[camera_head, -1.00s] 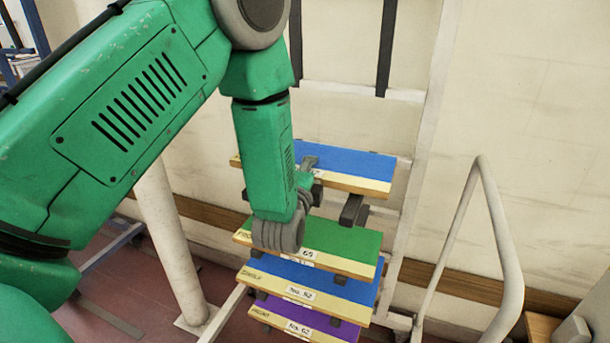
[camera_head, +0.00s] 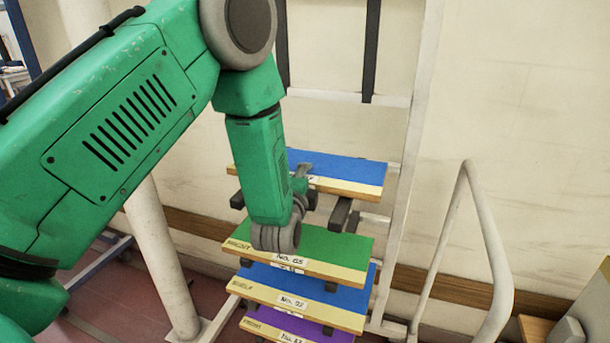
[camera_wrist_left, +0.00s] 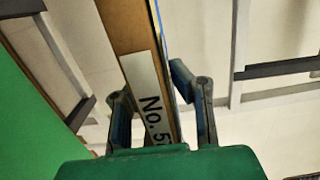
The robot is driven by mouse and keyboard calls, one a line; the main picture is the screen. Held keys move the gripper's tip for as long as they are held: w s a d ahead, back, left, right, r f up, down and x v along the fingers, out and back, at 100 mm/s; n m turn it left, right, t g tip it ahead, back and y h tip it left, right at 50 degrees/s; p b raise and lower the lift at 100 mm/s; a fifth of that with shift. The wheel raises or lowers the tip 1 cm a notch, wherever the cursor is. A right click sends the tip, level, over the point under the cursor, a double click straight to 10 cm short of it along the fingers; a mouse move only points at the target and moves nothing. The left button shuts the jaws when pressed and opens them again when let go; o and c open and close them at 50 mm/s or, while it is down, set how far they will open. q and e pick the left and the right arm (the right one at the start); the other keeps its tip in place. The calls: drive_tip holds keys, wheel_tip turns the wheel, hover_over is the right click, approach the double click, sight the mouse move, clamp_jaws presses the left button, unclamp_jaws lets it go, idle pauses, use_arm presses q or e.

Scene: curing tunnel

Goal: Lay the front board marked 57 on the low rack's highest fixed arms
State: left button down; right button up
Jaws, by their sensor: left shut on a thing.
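My left gripper (camera_head: 304,184) is shut on a board with a blue top and pale front edge (camera_head: 350,172). In the left wrist view the fingers (camera_wrist_left: 160,112) straddle this board (camera_wrist_left: 128,35), whose label reads "No. 5" with the last digit cut off. The held board hangs over the low rack. Below it, with a visible gap, are a dark right arm (camera_head: 340,213) and a dark left arm (camera_head: 237,200), both bare where they show. My forearm hides part of the board's left side. My right gripper is out of view.
Lower on the rack lie a green board (camera_head: 320,243) marked No. 65, a blue board (camera_head: 345,297) and a purple board (camera_head: 300,328). A white rack post (camera_head: 408,150) stands close to the held board's right end. A curved pale rail (camera_head: 490,240) stands further right.

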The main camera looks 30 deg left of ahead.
use_arm(q)
drive_tip(key=shift+a+f+b, duration=0.3)
drive_tip(key=shift+a+f, duration=0.05)
drive_tip(key=shift+f, duration=0.2)
drive_tip(key=c, duration=1.4)
unclamp_jaws()
drive_tip(key=shift+d, duration=0.25)
drive_tip(key=v, duration=1.2)
drive_tip(key=shift+w, duration=0.1)
